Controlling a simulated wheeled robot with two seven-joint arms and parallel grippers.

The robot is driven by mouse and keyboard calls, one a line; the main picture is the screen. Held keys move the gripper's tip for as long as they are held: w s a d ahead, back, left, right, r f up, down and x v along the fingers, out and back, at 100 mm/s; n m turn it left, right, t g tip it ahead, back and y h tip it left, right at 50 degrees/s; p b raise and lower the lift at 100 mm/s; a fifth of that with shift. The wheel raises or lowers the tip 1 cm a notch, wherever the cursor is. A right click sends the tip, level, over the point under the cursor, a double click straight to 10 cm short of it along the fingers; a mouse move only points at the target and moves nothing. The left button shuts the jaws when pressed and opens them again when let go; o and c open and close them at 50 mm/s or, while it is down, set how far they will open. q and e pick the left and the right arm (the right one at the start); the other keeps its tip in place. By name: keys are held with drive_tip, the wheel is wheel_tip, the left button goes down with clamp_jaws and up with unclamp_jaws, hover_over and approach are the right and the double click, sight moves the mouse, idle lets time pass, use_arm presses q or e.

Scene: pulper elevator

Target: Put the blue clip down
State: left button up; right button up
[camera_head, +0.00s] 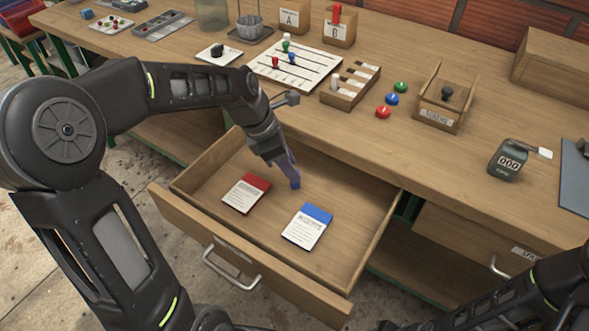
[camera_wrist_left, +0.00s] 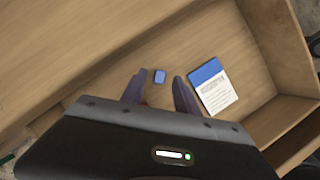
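The small blue clip (camera_head: 295,184) is inside the open drawer (camera_head: 345,245), behind the blue-topped card (camera_head: 303,230). My left gripper (camera_head: 287,166) reaches down into the drawer, fingers pointing at the clip. In the left wrist view the clip (camera_wrist_left: 160,76) lies on the drawer floor, just beyond the two fingertips. The fingers (camera_wrist_left: 158,90) are spread, with wood showing between them. I see no finger pressed on the clip. The blue-topped card (camera_wrist_left: 212,88) also shows there, right of the fingers. My right gripper is outside the view.
A red-topped card (camera_head: 245,193) lies left of the blue-topped card. The drawer's side walls and the bench edge stand close around my left gripper. Red, blue and green buttons (camera_head: 392,99) and a wooden box (camera_head: 447,98) stand on the bench above.

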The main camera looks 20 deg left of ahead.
use_arm(q)
drive_tip(key=p+v, duration=0.1)
drive_tip(key=v, duration=0.7)
drive_tip(key=shift+r, duration=0.25)
